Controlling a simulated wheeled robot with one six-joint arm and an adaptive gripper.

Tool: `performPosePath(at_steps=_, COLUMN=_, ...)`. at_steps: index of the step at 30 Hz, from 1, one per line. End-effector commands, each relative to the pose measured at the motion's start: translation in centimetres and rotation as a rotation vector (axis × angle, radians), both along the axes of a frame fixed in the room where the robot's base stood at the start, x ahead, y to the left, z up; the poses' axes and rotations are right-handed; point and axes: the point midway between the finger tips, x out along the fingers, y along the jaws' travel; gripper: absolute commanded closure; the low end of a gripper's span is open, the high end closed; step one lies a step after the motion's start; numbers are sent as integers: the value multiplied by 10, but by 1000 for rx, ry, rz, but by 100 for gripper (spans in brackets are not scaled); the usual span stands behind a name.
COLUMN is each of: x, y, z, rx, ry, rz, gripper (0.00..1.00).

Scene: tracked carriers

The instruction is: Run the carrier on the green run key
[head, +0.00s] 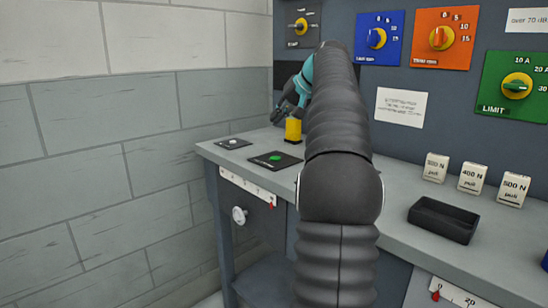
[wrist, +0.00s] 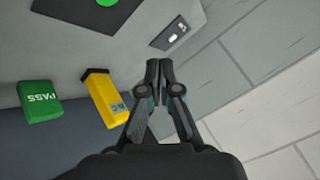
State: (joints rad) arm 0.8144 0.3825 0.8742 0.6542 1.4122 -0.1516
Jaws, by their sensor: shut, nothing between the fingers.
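The green run key (head: 275,158) is a round green button on a black plate at the bench's left end. It also shows, cut by the top edge, in the wrist view (wrist: 107,2). My gripper (head: 278,117) is above and behind the key, over the bench's far left part; in the wrist view (wrist: 158,66) its fingers are together and empty, apart from the key. A yellow block (head: 293,129) with a dark base stands near my gripper; it also shows in the wrist view (wrist: 104,97). I cannot tell which thing is the carrier.
A black plate with a small white switch (head: 233,142) is left of the key. A green PASS block (wrist: 40,102) shows in the wrist view. Weight blocks (head: 472,179) and a black tray (head: 444,220) stand at right. A dial panel (head: 400,70) rises behind. Brick wall is left.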

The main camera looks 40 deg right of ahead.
Motion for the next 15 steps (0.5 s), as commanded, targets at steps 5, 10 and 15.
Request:
performPosePath(at_steps=5, x=0, y=0, z=0, rx=-1, ry=0, rz=1, gripper=100)
performPosePath(at_steps=10, x=0, y=1, z=-1, rx=-1, ry=0, rz=1, gripper=100)
performPosePath(at_steps=15, x=0, y=1, z=-13, rx=0, ry=1, rz=1, gripper=100)
